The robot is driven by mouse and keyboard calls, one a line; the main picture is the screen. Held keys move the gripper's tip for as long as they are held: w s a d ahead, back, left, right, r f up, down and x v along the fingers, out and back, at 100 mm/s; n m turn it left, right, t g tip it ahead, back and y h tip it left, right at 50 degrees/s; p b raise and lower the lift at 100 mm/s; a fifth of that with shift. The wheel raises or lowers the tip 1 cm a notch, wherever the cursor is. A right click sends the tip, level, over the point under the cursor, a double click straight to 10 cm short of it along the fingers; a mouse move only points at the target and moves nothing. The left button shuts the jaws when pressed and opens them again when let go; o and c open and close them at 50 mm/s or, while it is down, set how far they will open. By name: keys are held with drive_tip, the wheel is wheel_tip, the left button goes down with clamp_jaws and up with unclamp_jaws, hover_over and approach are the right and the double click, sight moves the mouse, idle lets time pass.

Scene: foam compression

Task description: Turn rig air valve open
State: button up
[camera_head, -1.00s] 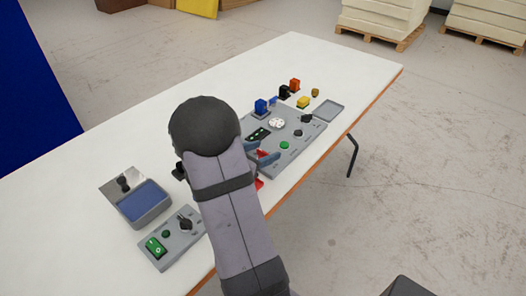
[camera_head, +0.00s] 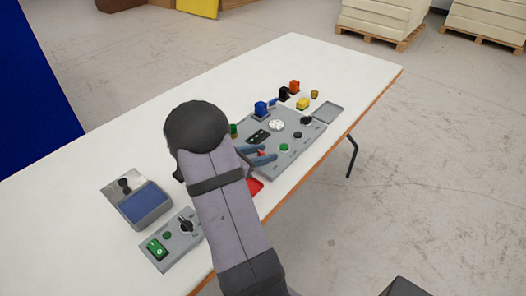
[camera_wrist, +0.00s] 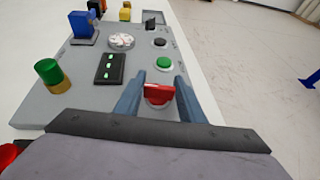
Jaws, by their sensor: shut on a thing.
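The grey rig panel (camera_head: 262,172) lies on the white table, with several knobs and buttons on it. A red knob (camera_wrist: 158,94) with a raised grip sits near the panel's front edge in the wrist view; it seems to be the air valve, but no label is legible. My gripper (camera_wrist: 160,82) has its two blue fingers on either side of this knob and is shut on it. In the head view my gripper (camera_head: 264,156) is low over the panel, and the knob is mostly hidden between the fingers.
A green button (camera_wrist: 164,63), a black button (camera_wrist: 160,42) and a white dial (camera_wrist: 121,41) lie beyond the fingers. A green-topped cylinder (camera_wrist: 48,74) and a blue block (camera_wrist: 83,29) stand left.

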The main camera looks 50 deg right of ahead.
sight(263, 153)
drive_tip(key=m+g+y+p, duration=0.1)
drive_tip(key=m+g, duration=0.2)
drive_tip(key=g, duration=0.1)
drive_tip(key=shift+m+p, duration=0.3)
drive_tip(key=shift+p, duration=0.05)
drive_tip(key=shift+m+g+y, duration=0.9)
drive_tip(key=shift+m+g, duration=0.3)
drive_tip(key=shift+f+m+g+y, duration=0.1)
drive_tip(key=shift+m+g+y, duration=0.9)
drive_tip(key=shift+m, duration=0.2)
drive_tip(key=shift+m+g+y+b, duration=0.35)
drive_tip(key=shift+m+g+y, duration=0.05)
drive_tip(key=shift+m+y, duration=0.2)
drive_tip(key=shift+m+g+y, duration=0.3)
drive_tip(key=shift+m, duration=0.1)
drive_tip(key=o, duration=1)
drive_tip(key=shift+o, duration=0.2)
drive_tip(key=shift+r, duration=0.25)
wheel_tip(263, 153, up, 10)
drive_tip(key=shift+f, duration=0.1)
